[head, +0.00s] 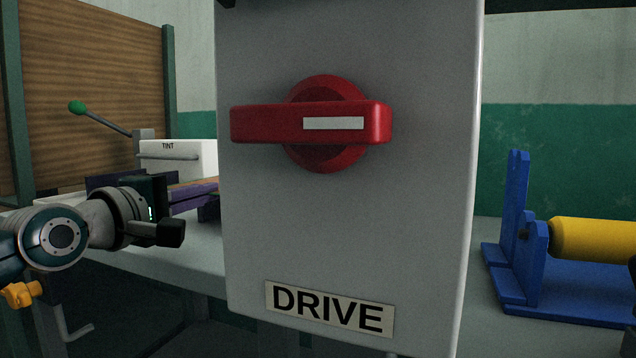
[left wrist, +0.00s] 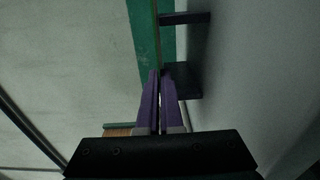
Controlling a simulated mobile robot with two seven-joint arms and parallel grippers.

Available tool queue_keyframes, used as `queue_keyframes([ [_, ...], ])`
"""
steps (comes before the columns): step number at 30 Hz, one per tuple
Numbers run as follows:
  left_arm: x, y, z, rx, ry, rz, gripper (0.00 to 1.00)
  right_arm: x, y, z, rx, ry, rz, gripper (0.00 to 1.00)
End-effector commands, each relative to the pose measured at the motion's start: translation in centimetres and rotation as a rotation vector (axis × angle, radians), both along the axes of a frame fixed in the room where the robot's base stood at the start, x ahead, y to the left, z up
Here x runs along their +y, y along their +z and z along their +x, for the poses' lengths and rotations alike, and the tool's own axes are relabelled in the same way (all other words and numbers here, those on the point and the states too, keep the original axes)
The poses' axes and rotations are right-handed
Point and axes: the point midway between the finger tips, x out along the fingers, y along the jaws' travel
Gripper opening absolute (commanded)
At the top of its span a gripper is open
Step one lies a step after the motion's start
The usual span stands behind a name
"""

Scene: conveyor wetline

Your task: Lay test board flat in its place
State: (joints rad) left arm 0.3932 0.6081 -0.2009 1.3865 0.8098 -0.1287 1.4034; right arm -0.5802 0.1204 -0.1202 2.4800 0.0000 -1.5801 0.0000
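My left gripper (head: 172,232) points right, in front of the worktable beside the grey DRIVE box. In the left wrist view its two fingers (left wrist: 160,102) lie almost together with a thin slit between them; I see nothing held. A flat brown piece (head: 194,190), perhaps the test board, lies by a purple support (head: 208,208) on the table behind the gripper, partly hidden by the DRIVE box. A brown patch also shows left of the fingers in the left wrist view (left wrist: 118,130); I cannot tell what it is. My right gripper is not clearly visible.
The grey DRIVE box (head: 345,215) with a red rotary handle (head: 325,124) fills the middle and hides much of the table. Behind are a white TINT box (head: 178,157) and a green-knobbed lever (head: 103,117). A yellow roller (head: 595,240) on a blue stand (head: 516,215) stands right.

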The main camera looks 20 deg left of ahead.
Motion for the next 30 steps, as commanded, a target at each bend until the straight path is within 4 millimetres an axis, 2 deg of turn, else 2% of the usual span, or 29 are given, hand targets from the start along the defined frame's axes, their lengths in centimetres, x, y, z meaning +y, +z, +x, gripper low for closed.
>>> queue_keyframes([
  [17, 0.0, 1.2, 0.0, -0.003, 0.000, -0.001, 0.00, 0.0, 1.2, 0.0, 0.000, 0.000, 0.000, 0.59],
  [30, 0.0, 3.7, 0.0, -0.003, 0.000, -0.001, 0.00, 0.0, 3.6, 0.0, 0.000, 0.000, 0.000, 0.59],
])
